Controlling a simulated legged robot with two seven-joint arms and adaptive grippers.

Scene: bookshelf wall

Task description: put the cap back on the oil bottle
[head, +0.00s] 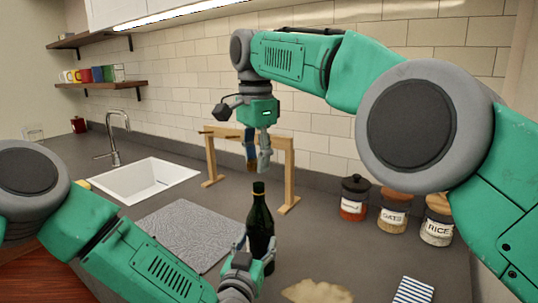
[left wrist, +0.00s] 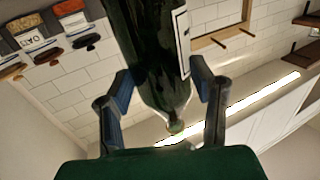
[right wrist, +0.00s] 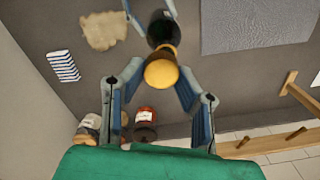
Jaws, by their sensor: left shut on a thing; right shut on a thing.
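The oil bottle (head: 260,222) is dark green glass and stands upright on the counter. My left gripper (head: 250,250) is shut on its body; in the left wrist view its fingers (left wrist: 163,88) lie on both sides of the bottle (left wrist: 150,45). My right gripper (head: 258,165) points down above the bottle's mouth. In the right wrist view its fingers (right wrist: 158,80) are shut on a yellow-brown cap (right wrist: 160,70). Behind the cap, the dark bottle (right wrist: 162,30) shows nearly in line with it. In the head view a gap separates the right fingertips from the bottle's top.
A wooden rack with pegs (head: 288,172) stands behind the bottle. A grey mat (head: 185,235) lies left of it, near the sink (head: 150,182). Jars of red contents (head: 354,205), oats (head: 393,215) and rice (head: 437,230) stand right. A beige cloth (head: 317,292) and striped cloth (head: 413,291) lie in front.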

